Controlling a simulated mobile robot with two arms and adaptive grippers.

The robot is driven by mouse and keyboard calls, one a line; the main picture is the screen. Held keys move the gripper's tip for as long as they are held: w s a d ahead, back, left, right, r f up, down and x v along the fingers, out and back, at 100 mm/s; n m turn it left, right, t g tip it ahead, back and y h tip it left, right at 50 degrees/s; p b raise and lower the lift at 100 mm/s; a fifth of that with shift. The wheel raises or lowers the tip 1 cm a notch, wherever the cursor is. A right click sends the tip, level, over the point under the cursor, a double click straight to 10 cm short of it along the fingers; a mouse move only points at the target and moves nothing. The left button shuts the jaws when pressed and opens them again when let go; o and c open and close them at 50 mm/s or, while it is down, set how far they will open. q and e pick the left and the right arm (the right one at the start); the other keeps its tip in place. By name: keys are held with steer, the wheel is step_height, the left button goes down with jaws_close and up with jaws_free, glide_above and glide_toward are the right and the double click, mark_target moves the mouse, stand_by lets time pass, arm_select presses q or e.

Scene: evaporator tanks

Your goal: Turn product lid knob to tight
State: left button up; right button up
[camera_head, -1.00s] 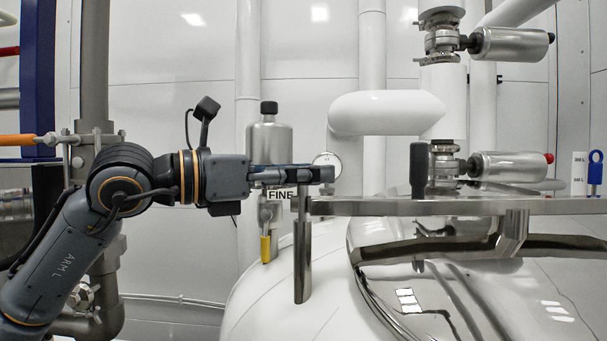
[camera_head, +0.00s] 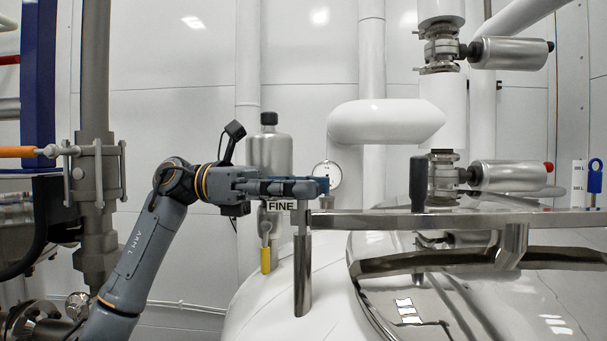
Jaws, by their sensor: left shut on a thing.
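The product lid knob is at the left end of the steel lid bar (camera_head: 450,224), above an upright steel post (camera_head: 302,280). My left gripper (camera_head: 308,187) reaches in from the left, about level, at the top of this post. It is shut on the knob, which its fingers mostly hide, so I cannot read the knob's turn. The shiny domed lid (camera_head: 410,285) lies below the bar. My right gripper is not in view.
A black upright handle (camera_head: 418,185) stands on the bar. A thick white pipe (camera_head: 385,122) crosses above right. A yellow-handled valve (camera_head: 265,258) sits below.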

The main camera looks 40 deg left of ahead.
arm_select(q)
steer(key=shift+m+g+h+p, duration=0.3)
steer(key=shift+m+g+p, duration=0.95)
steer(key=shift+g, duration=0.95)
steer(key=shift+m, duration=0.25)
steer(key=o, duration=1.2)
steer(key=shift+c, duration=0.2)
steer(key=shift+a, duration=0.1)
steer(key=a, duration=0.7)
steer(key=shift+a, duration=0.15)
